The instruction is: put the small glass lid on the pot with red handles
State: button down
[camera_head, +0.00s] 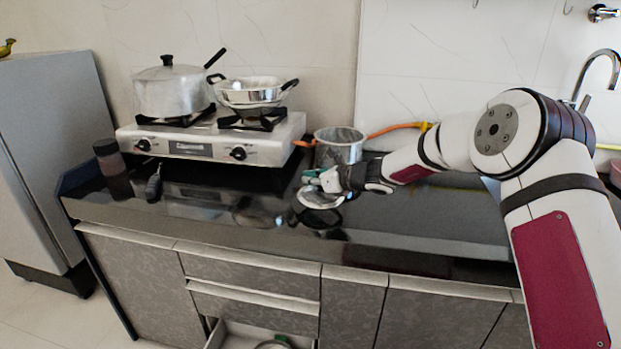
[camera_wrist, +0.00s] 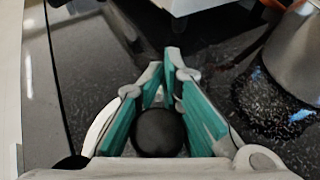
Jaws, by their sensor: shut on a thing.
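My gripper (camera_head: 322,182) is low over the dark counter, in front of a metal pot. In the wrist view its teal-padded fingers (camera_wrist: 164,80) are shut around a round black knob (camera_wrist: 158,133). The knob belongs to the small glass lid (camera_head: 320,199), whose pale rim also shows beside the fingers in the wrist view (camera_wrist: 100,124). The lid's gap to the counter is hard to judge. The metal pot (camera_head: 340,148) stands uncovered just behind my gripper, with an orange-red handle at its left. Its side shows at the right of the wrist view (camera_wrist: 301,52).
A two-burner stove (camera_head: 215,145) stands at the back left, with a lidded pot (camera_head: 172,93) and a steel pan (camera_head: 250,97). A dark bottle (camera_head: 113,168) is at the left end. A drawer (camera_head: 260,335) below the counter is open. A tap (camera_head: 602,60) is at right.

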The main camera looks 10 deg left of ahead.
jog(key=s, duration=0.4)
jog(key=s+r, duration=0.1)
jog(key=s, duration=0.3)
jog(key=s+d, duration=0.1)
jog(key=s, duration=0.3)
jog(key=shift+s+r, duration=0.15)
jog(key=shift+r, duration=0.05)
